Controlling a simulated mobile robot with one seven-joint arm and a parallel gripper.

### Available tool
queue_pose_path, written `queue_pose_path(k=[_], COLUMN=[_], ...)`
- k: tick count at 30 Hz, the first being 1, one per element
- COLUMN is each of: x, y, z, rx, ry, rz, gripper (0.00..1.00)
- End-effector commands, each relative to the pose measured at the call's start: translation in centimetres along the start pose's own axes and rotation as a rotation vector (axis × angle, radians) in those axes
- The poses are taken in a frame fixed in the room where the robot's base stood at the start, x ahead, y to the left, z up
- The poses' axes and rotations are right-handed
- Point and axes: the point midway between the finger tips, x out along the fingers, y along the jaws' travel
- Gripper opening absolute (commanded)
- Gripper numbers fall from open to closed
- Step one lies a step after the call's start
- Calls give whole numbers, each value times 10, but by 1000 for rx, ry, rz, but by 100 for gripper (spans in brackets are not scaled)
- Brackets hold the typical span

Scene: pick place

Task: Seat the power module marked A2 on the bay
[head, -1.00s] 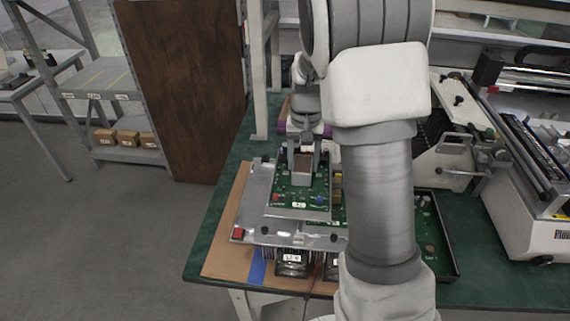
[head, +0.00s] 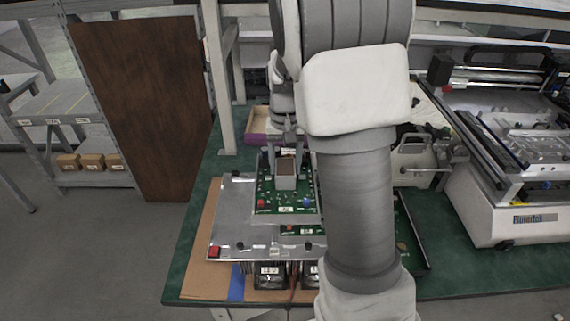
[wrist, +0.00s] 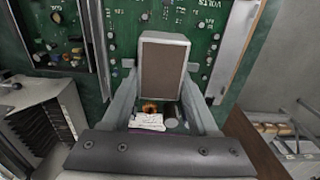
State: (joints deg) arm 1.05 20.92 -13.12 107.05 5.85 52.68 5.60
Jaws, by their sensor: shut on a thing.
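My gripper (head: 286,165) is shut on the tall grey-sided block with a brown top on a green power module (head: 265,204). The module is a green circuit board with a red part, a blue part and a small white label too small to read. In the wrist view the block (wrist: 163,68) sits between both fingers, with a white label (wrist: 147,121) beside it. The module is over the silver metal bay (head: 232,225); I cannot tell how far above it. Another green board (head: 300,231) shows below the held one, partly hidden by my arm.
Dark finned units with labels (head: 270,276) stand under the bay's front edge. A brown mat (head: 198,276) lies on the green bench. A black tray (head: 413,240) is on the right, partly behind my arm. A large machine (head: 525,215) stands farther right, and an open box (head: 260,125) behind.

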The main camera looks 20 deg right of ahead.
Motion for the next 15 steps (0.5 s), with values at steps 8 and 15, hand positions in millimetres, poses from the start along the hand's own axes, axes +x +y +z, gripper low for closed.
queue_pose_path(k=[8,15], x=[-13,-20], y=[0,0], z=[-1,-1], rx=[0,0], ry=[4,4], rz=[-1,-1], gripper=[0,0])
